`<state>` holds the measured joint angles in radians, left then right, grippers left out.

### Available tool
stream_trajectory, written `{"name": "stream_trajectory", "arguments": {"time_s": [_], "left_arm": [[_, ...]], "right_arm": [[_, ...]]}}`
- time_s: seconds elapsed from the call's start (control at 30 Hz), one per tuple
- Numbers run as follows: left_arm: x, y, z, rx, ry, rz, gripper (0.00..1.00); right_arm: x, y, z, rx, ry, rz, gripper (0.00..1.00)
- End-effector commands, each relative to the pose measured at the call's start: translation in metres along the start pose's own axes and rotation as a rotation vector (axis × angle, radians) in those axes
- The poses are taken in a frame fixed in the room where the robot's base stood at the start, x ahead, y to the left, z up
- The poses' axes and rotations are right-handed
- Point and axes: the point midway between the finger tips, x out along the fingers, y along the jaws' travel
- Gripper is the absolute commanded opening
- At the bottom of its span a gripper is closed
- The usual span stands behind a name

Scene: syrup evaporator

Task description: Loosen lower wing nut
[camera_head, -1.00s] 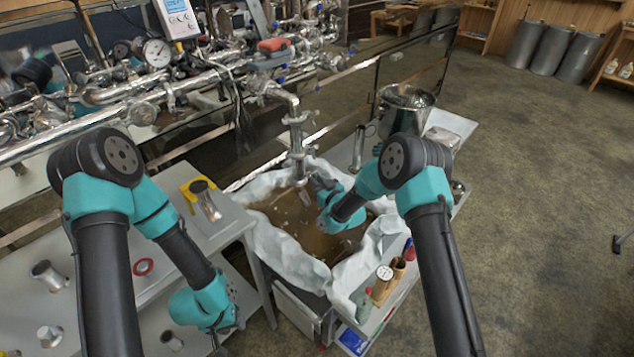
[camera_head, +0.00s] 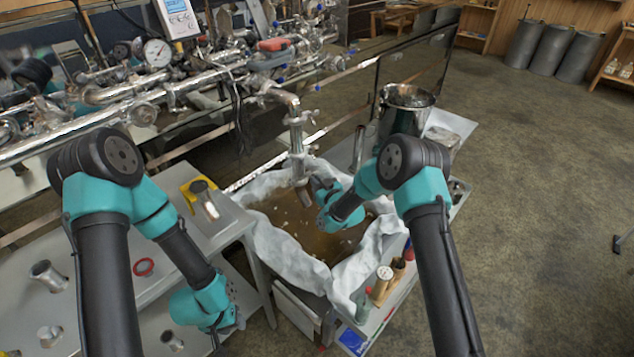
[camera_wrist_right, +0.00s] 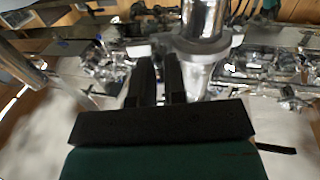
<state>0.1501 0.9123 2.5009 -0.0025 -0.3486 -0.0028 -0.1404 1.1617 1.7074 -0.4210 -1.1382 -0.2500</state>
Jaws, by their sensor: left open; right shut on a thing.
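A vertical steel pipe (camera_head: 296,135) drops from the pipework over the lined tub. A clamp (camera_wrist_right: 212,44) sits around the pipe's lower joint in the right wrist view. My right gripper (camera_head: 314,184) is at the pipe's lower end, coming from the right. Its two black fingers (camera_wrist_right: 158,62) are close together beside the clamp, shut on a small part that appears to be the lower wing nut, mostly hidden between them. My left gripper (camera_head: 222,341) hangs low at the front of the left table, away from the pipe, open, its fingers barely visible.
The tub (camera_head: 272,238) with a pale liner holds brown liquid below the pipe. A steel pot (camera_head: 405,108) stands behind right. The left table (camera_head: 190,240) holds a metal fitting (camera_head: 204,200) and a red ring (camera_head: 144,267). Bottles stand along the tub's front right.

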Motion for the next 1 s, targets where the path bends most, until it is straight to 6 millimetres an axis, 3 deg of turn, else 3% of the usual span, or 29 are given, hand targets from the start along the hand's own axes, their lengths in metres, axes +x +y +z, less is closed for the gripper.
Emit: {"name": "stream_trajectory", "arguments": {"time_s": [0.5,0.9,0.93,1.0], "left_arm": [[0.0,0.0,0.0,0.0,0.0,0.0,0.43],[0.0,0.0,0.0,0.0,0.0,0.0,0.43],[0.0,0.0,0.0,0.0,0.0,0.0,0.43],[0.0,0.0,0.0,0.0,0.0,0.0,0.43]], "right_arm": [[0.0,-0.0018,0.0004,-0.39,0.0,0.0,0.0],[0.0,-0.0019,0.0004,-0.436,0.0,0.0,0.0],[0.0,-0.0019,0.0004,-0.435,0.0,0.0,0.13],[0.0,-0.0019,0.0004,-0.435,0.0,0.0,0.2]]}}
